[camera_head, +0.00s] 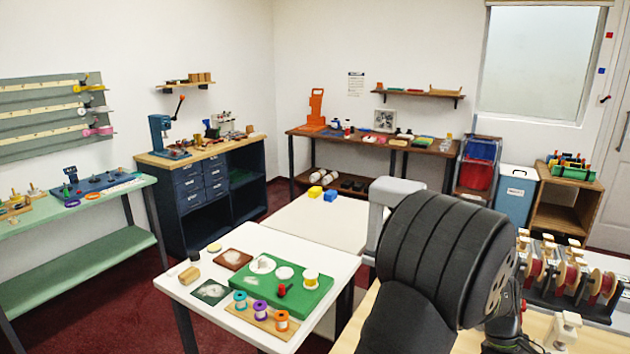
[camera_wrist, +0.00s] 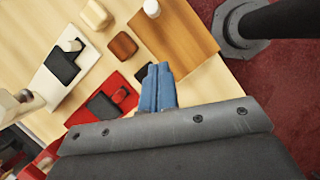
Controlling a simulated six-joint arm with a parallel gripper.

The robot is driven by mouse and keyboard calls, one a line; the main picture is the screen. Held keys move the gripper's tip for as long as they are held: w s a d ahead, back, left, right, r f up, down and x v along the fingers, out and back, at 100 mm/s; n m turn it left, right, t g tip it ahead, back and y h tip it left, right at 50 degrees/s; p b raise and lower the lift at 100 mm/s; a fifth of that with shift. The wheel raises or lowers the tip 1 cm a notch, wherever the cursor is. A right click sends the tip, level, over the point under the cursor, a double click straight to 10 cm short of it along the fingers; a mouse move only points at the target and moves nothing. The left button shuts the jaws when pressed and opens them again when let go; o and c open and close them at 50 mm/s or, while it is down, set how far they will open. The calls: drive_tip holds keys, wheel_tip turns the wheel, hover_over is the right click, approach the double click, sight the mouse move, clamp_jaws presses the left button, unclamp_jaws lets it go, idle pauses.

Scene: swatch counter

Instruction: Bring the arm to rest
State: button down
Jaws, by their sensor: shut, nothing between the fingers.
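My gripper (camera_wrist: 158,86) shows in the wrist view as two blue fingers pressed together, with nothing between them. It is over a pale wooden surface (camera_wrist: 108,52), with the tips near the edge of a brown wooden board (camera_wrist: 180,38). How high it is above them I cannot tell. In the head view, my dark arm fills the lower right middle, and my gripper does not show clearly there.
In the wrist view, a red tray (camera_wrist: 112,97), a white tray (camera_wrist: 52,82) and a brown block (camera_wrist: 122,45) lie near the fingers. In the head view, a white table (camera_head: 330,270) with spools stands left of my arm, and a spool rack (camera_head: 570,275) stands right.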

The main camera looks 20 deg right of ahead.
drive_tip(key=x, duration=0.3)
drive_tip(key=shift+s+f, duration=0.15)
drive_tip(key=shift+f, duration=0.15)
drive_tip(key=shift+s+d+f, duration=0.1)
drive_tip(key=shift+s+d, duration=0.1)
drive_tip(key=shift+s, duration=0.4)
drive_tip(key=shift+s+d+f, duration=0.1)
drive_tip(key=shift+s+d, duration=0.1)
drive_tip(key=shift+s, duration=0.35)
drive_tip(key=shift+s+d, duration=0.3)
drive_tip(key=shift+s, duration=0.6)
drive_tip(key=shift+w, duration=0.1)
